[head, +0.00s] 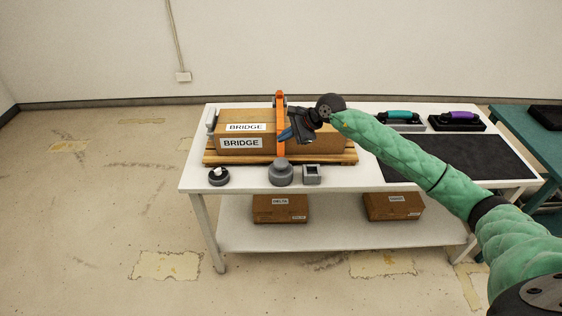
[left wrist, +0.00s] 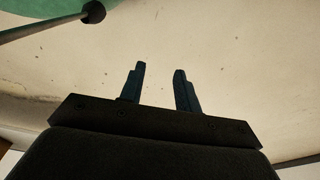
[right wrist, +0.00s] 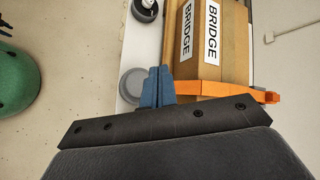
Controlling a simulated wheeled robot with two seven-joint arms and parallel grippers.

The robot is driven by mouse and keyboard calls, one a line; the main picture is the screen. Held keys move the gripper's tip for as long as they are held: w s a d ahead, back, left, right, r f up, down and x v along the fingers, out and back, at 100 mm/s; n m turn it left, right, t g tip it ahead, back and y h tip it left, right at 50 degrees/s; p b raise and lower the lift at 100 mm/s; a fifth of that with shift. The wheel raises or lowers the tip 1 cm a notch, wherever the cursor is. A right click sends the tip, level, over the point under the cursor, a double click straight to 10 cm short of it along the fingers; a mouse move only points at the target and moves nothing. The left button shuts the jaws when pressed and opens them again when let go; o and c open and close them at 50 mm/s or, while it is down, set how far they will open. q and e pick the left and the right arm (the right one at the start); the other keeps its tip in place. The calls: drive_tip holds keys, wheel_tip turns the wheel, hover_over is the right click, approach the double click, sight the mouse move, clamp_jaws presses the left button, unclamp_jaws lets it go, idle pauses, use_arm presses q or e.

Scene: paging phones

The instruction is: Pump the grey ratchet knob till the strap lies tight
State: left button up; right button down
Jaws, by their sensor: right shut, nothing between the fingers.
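A cardboard box (head: 235,127) labelled BRIDGE lies on a wooden pallet (head: 235,157) on the white table. An orange strap (head: 280,115) runs over the box, and its front part stands upright above the round grey ratchet knob (head: 281,174). My right gripper (head: 286,135) is shut and empty, in front of the box beside the strap. In the right wrist view its blue fingers (right wrist: 158,88) are together, overlapping the grey knob (right wrist: 133,84) in the picture; I cannot tell if they touch it. My left gripper (left wrist: 158,88) shows open and empty over the floor.
A black mat (head: 450,158), and teal-handled (head: 402,117) and purple-handled (head: 459,120) tools are on the right. Boxes (head: 280,208) sit on the lower shelf.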

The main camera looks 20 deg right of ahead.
sight(275, 160)
wheel_tip(275, 160, down, 3)
drive_tip(key=shift+f, duration=1.1)
drive_tip(key=shift+f+b, duration=0.6)
drive_tip(key=shift+b, duration=0.15)
use_arm(q)
drive_tip(key=shift+w+d+r+b, duration=0.15)
drive_tip(key=shift+w+d+r, duration=0.1)
drive_tip(key=shift+r, duration=0.55)
drive_tip(key=shift+w+d+r+b, duration=0.1)
drive_tip(key=shift+w+d+r, duration=0.15)
drive_tip(key=shift+r, duration=0.5)
drive_tip(key=shift+w+d+r+b, duration=0.2)
drive_tip(key=shift+d+r, duration=0.1)
drive_tip(key=shift+r, duration=0.5)
use_arm(e)
drive_tip(key=shift+f, duration=0.45)
use_arm(q)
drive_tip(key=shift+s, duration=0.1)
drive_tip(key=shift+f, duration=0.1)
drive_tip(key=shift+f+b, duration=0.7)
drive_tip(key=shift+b, duration=0.05)
use_arm(e)
drive_tip(key=shift+f, duration=0.4)
